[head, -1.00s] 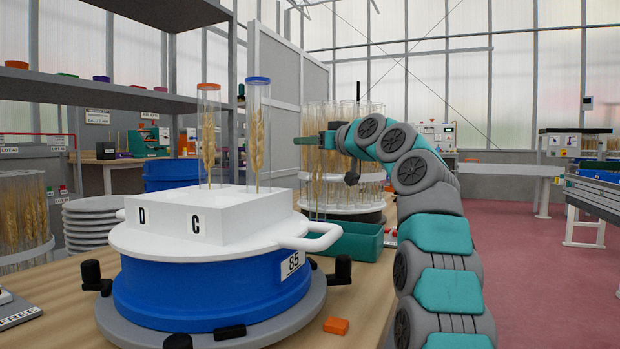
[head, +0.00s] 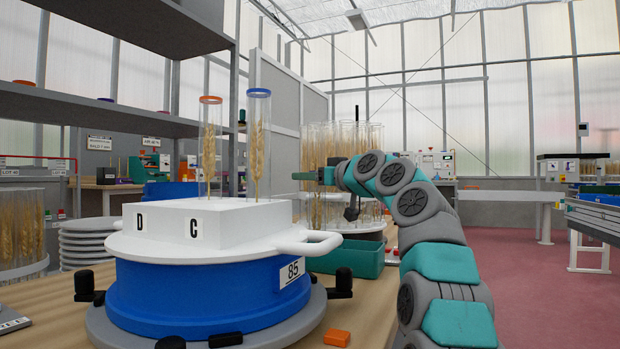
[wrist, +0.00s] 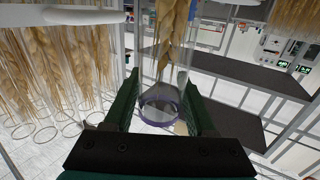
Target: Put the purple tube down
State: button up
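My gripper (wrist: 160,92) has its two green fingers around a clear tube with a purple ring (wrist: 158,106), which holds a wheat ear. The fingers lie close on both sides of the tube. In the head view my gripper (head: 306,176) is in front of the round rack of tubes, and the purple tube cannot be told apart there. A white block (head: 215,222) marked D and C stands on a white-lidded blue drum (head: 190,295). An orange-ringed tube (head: 209,135) and a blue-ringed tube (head: 258,130) stand upright in it.
A rack of clear tubes with wheat (head: 350,140) stands behind my gripper. A green bin (head: 345,258) lies below it, right of the drum. An orange block (head: 336,338) lies at the table's front. Shelves (head: 100,100) overhang the left. Pinkish floor (head: 530,290) is clear on the right.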

jog(key=shift+o, duration=1.4)
jog(key=b+v, duration=0.2)
jog(key=v, duration=1)
jog(key=shift+r, duration=0.25)
jog(key=shift+s, duration=0.1)
